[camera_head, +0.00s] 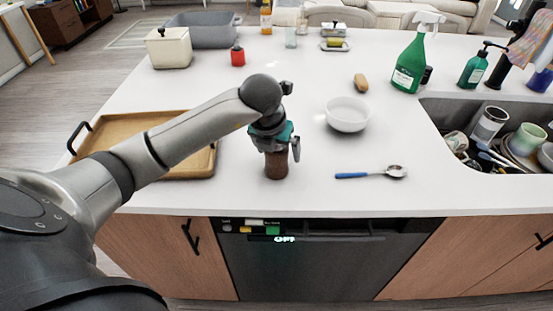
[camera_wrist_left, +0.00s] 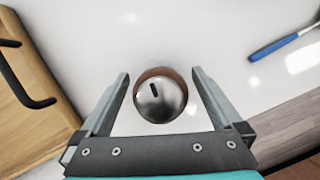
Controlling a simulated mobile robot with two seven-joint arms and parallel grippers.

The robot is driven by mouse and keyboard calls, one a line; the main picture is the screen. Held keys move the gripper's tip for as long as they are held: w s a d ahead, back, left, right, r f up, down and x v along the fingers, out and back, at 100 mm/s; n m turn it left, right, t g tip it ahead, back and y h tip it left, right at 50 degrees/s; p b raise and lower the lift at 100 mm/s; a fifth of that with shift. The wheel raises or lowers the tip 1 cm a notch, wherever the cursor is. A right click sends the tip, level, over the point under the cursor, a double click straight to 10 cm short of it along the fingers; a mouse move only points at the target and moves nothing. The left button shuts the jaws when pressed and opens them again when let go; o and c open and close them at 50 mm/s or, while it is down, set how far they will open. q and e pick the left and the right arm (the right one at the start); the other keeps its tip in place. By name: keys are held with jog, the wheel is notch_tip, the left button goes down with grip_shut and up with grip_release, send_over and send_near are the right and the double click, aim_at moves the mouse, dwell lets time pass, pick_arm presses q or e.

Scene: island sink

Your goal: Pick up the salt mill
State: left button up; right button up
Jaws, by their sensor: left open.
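The salt mill (camera_head: 276,168) is a brown cylinder standing upright on the white island top near its front edge. In the left wrist view its round metal top (camera_wrist_left: 160,98) shows from above, with brown body around the rim. My left gripper (camera_head: 277,150) is over the mill, pointing down. In the left wrist view the open fingers of my left gripper (camera_wrist_left: 160,88) stand on either side of the mill's top, with gaps on both sides. The gripper hides the mill's upper part in the head view. My right gripper is not in view.
A wooden tray (camera_head: 197,164) with black handles lies left of the mill, partly behind my arm. A blue-handled spoon (camera_head: 352,176) lies to the right, with a white bowl (camera_head: 347,114) behind it. A sink (camera_head: 443,110) full of dishes is at the right.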

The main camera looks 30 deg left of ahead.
pick_arm(q)
jog(key=c, duration=1.5)
jog(key=shift+r, duration=0.1)
jog(key=shift+c, duration=0.2)
